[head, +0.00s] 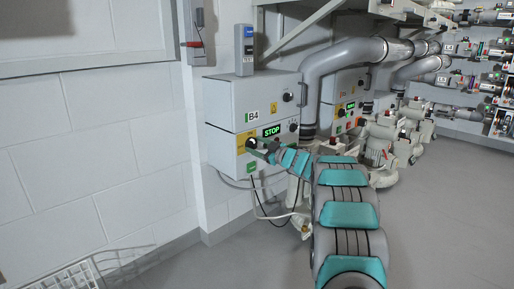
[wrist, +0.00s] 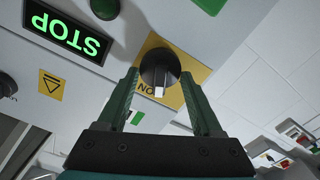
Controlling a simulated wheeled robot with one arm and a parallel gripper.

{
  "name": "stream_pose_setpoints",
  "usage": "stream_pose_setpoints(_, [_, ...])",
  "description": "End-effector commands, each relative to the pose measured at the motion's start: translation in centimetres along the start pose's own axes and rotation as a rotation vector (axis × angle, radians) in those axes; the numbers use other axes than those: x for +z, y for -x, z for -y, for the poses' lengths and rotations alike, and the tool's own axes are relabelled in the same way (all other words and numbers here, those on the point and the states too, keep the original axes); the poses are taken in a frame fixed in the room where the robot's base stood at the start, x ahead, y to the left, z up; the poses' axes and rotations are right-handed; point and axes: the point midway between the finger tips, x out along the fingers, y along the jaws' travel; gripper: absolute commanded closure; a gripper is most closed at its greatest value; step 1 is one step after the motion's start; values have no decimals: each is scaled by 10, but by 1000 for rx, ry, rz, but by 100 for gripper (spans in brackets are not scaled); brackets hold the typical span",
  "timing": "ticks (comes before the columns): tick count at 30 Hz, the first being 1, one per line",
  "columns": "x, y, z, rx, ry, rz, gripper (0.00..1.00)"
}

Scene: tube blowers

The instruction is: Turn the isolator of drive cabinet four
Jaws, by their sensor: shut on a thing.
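The cabinet labelled B4 (head: 225,92) hangs on the wall left of centre in the head view, with a lit green STOP display (head: 272,130). Its isolator is a black rotary knob (wrist: 158,62) on a yellow plate (wrist: 196,69), seen close up and upside down in the wrist view. The knob's white mark points down in that picture, at the ON lettering. My gripper (wrist: 160,75) has one green finger on each side of the knob and is shut on it. In the head view my gripper (head: 256,146) reaches the cabinet's lower front and hides most of the knob.
A second similar cabinet (head: 343,88) and large grey pipes (head: 345,55) stand to the right. Blower machines (head: 383,135) stand beyond my arm. A wire basket (head: 80,275) is at the bottom left. Cables hang under the B4 cabinet. Grey floor (head: 440,200) is clear at right.

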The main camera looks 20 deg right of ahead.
Motion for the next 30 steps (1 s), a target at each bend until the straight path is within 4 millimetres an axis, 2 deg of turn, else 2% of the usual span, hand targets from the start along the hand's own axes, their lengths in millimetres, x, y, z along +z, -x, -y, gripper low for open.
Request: stream_pose_setpoints(30, [4,0,5,0,929,0,88])
